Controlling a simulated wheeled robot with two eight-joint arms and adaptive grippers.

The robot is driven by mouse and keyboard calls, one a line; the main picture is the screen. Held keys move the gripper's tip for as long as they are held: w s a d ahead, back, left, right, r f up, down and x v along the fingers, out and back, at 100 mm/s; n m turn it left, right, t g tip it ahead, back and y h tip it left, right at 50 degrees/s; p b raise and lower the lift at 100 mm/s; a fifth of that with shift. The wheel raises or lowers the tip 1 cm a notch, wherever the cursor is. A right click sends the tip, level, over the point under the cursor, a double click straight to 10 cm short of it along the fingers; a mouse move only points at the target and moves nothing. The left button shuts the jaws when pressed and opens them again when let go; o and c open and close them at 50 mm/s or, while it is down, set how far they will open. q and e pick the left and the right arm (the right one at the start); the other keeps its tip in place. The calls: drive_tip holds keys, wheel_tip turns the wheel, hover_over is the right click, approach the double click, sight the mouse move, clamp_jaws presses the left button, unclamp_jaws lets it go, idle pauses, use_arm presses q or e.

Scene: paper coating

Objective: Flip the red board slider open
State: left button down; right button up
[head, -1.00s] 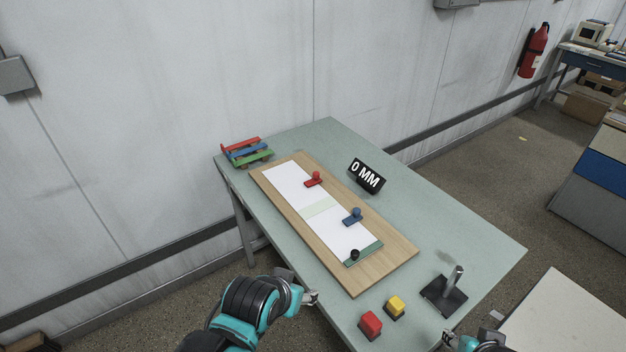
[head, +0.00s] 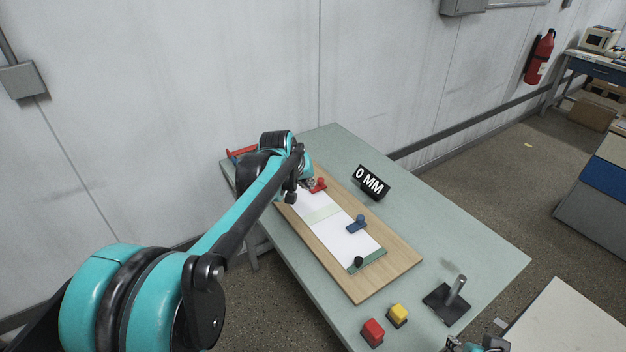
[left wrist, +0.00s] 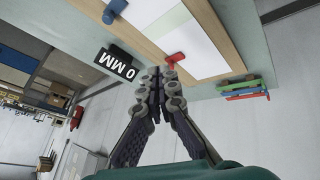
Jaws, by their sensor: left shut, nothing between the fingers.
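The red board slider (head: 319,185) sits near the far end of the white paper strip on the wooden board (head: 378,281). It also shows in the left wrist view (left wrist: 175,58), just beyond my fingertips. My left gripper (head: 308,183) is shut and empty, close beside the red slider on its left; I cannot tell whether they touch. Its fingers also show in the left wrist view (left wrist: 160,75). The blue slider (head: 356,224) stands farther down the strip. My right gripper (head: 478,345) is only partly in view at the bottom edge.
A black "0 MM" display (head: 371,182) stands right of the board. A red button (head: 372,331), a yellow button (head: 397,314) and a metal post on a black base (head: 448,299) stand at the near end. Coloured bars (left wrist: 246,88) lie at the table's far end. The table's right side is clear.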

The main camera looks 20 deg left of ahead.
use_arm(q)
drive_tip(key=w+a+f+n, duration=0.2)
drive_tip(key=w+a+f, duration=0.7)
drive_tip(key=w, duration=0.5)
drive_tip(key=shift+a+f+n+p, duration=0.15)
drive_tip(key=shift+a+n+p, duration=0.2)
drive_tip(key=shift+a, duration=0.35)
drive_tip(key=shift+w+f, duration=0.1)
drive_tip(key=b, duration=0.3)
approach(314, 190)
drive_tip(key=w+a+f, duration=0.3)
drive_tip(key=shift+f, duration=0.15)
drive_tip(key=shift+w+d+b, duration=0.3)
drive_tip(key=shift+w+d, duration=1.05)
drive_tip(key=shift+d, duration=0.05)
drive_tip(key=shift+d, duration=0.15)
